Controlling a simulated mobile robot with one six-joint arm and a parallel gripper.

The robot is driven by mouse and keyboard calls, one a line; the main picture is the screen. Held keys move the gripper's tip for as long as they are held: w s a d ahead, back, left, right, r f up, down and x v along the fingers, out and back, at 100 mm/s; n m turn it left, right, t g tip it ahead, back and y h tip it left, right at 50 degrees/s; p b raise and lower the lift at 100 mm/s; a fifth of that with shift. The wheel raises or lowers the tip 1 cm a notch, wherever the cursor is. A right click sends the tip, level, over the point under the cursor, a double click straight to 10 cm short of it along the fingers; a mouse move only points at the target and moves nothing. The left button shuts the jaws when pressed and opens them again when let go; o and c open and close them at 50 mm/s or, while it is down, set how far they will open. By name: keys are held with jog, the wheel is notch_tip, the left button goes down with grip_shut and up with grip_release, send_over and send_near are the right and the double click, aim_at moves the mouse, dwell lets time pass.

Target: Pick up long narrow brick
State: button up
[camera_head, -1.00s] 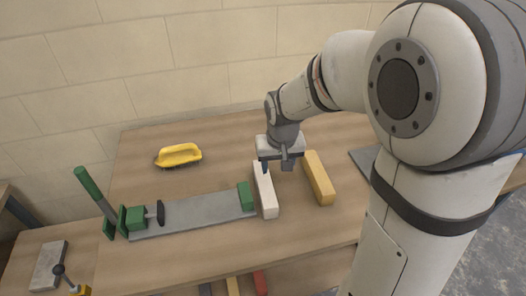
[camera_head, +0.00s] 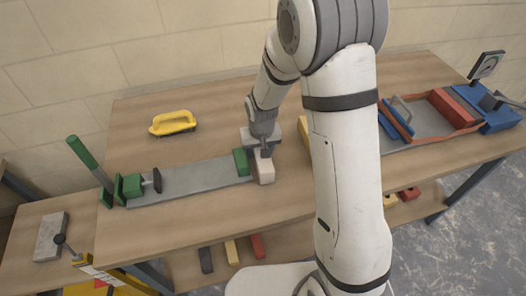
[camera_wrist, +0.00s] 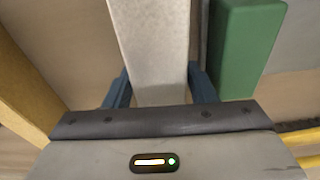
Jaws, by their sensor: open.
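A long, narrow white brick (camera_head: 264,169) lies on the wooden table, right beside the green end block of a grey clamp plate. My gripper (camera_head: 264,150) is down over it and hides much of its length. In the wrist view the white brick (camera_wrist: 155,35) runs between my two blue fingers (camera_wrist: 158,80), one on each side. The jaws are open, with a narrow gap at each side. A long yellow brick (camera_head: 304,131) lies to the right, mostly hidden behind my arm; its side also shows at the left of the wrist view (camera_wrist: 32,95).
The green end block (camera_wrist: 242,50) stands close to the finger on that side. The grey plate (camera_head: 190,183) with a green clamp lies left. A yellow-handled brush (camera_head: 173,123) lies behind it. A blue-and-red fixture (camera_head: 450,112) stands right. Small bars (camera_head: 232,252) lie on the lower shelf.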

jog(key=shift+c, duration=0.3)
grip_shut()
dwell(0.3)
